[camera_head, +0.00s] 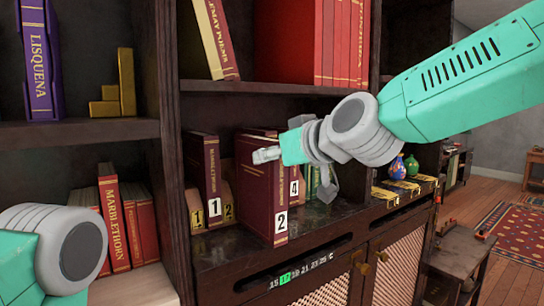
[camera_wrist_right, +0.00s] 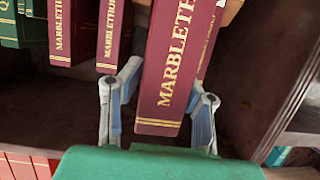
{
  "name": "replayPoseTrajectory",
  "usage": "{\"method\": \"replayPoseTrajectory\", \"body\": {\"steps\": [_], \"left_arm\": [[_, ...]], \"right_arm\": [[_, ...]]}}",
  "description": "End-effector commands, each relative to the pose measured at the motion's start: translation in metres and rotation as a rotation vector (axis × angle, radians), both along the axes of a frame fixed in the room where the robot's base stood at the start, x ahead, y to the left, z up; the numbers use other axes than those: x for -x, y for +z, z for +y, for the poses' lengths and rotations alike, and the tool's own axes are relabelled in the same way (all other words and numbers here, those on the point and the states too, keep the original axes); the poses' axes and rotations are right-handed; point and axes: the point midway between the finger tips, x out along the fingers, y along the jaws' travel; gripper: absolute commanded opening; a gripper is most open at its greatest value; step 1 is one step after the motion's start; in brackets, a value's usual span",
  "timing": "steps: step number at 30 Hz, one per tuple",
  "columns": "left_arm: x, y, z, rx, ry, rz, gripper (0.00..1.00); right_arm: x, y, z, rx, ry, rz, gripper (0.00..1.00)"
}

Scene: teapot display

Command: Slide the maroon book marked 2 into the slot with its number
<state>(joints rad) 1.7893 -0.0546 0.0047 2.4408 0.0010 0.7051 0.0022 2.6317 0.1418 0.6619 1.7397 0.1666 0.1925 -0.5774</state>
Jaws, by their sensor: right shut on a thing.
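The maroon book marked 2 (camera_head: 262,190) stands upright at the front of the shelf in the head view, its white label facing out. My right gripper (camera_head: 296,168) is shut on it; in the right wrist view the book (camera_wrist_right: 178,65) sits between the two fingers (camera_wrist_right: 163,108). The slot's yellow 2 tag (camera_head: 228,211) shows to the left of the held book, beside a maroon book marked 1 (camera_head: 206,165). Part of the slot is hidden behind the held book. My left gripper is out of view; only part of that arm shows at lower left.
A book labelled 4 (camera_head: 294,188) is partly hidden behind the held book, with green books beyond it. A yellow 1 tag (camera_head: 199,219) is at the left by the upright shelf wall (camera_head: 165,150). Vases (camera_head: 397,167) stand to the right. A shelf board is overhead.

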Motion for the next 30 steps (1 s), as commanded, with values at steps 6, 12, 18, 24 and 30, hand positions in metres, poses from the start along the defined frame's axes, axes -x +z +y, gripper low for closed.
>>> {"method": "replayPoseTrajectory", "body": {"steps": [6,12,18,24,30], "left_arm": [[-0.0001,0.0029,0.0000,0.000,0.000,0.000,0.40],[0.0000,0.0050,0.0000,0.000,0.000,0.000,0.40],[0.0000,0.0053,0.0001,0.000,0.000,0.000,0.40],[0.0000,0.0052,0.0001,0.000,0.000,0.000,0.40],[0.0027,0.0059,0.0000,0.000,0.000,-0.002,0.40]], "right_arm": [[-0.0065,0.0039,0.0029,-0.003,-0.003,-0.007,0.00],[-0.0105,0.0040,0.0055,-0.004,-0.003,-0.008,0.00],[-0.0114,0.0031,0.0066,-0.003,-0.003,-0.007,0.54],[-0.0105,0.0020,0.0067,-0.003,-0.002,-0.004,0.54],[-0.0037,0.0031,0.0017,0.000,-0.001,-0.001,0.54]]}}
